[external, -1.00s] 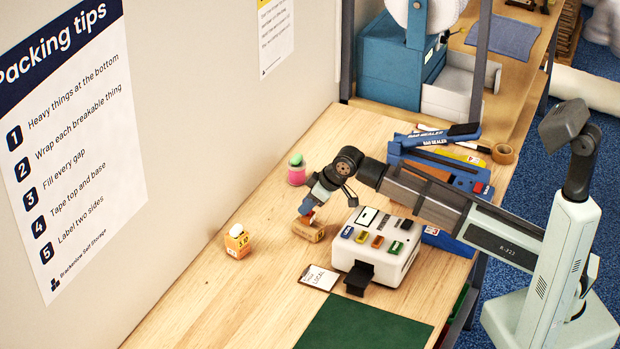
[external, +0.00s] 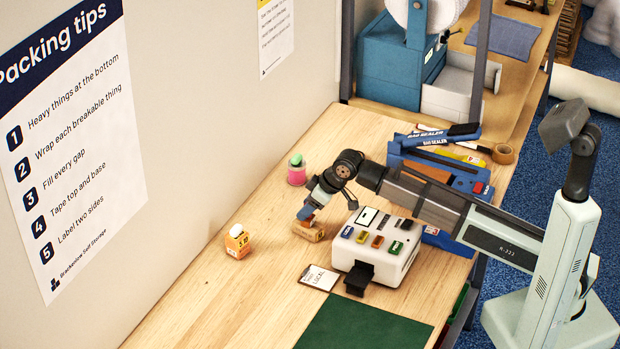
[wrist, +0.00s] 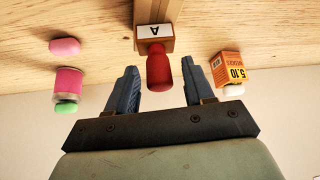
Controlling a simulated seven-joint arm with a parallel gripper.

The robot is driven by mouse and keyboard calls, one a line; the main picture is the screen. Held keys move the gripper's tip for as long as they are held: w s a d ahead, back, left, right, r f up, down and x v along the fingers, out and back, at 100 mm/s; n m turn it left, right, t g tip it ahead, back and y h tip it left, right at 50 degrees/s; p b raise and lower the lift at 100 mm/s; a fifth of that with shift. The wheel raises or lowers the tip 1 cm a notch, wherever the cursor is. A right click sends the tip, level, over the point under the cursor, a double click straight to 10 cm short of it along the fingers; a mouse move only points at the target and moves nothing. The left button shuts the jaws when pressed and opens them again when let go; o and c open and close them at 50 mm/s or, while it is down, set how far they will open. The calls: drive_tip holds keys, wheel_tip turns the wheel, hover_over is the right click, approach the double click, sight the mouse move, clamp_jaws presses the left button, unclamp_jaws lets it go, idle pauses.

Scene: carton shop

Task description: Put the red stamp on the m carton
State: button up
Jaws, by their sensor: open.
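The handle is mostly hidden there by the fingers. I cannot make out a carton marked m in either view.
A small orange box (external: 237,242) with a white top stands left of my gripper. A pink and green item (external: 297,172) is behind it. A white device (external: 375,251) with coloured tiles is close on the right. A label card (external: 319,278) and green mat (external: 362,325) lie in front.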

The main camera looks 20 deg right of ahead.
drive_tip(key=v, duration=1.2)
drive_tip(key=shift+r, duration=0.15)
idle(0.3)
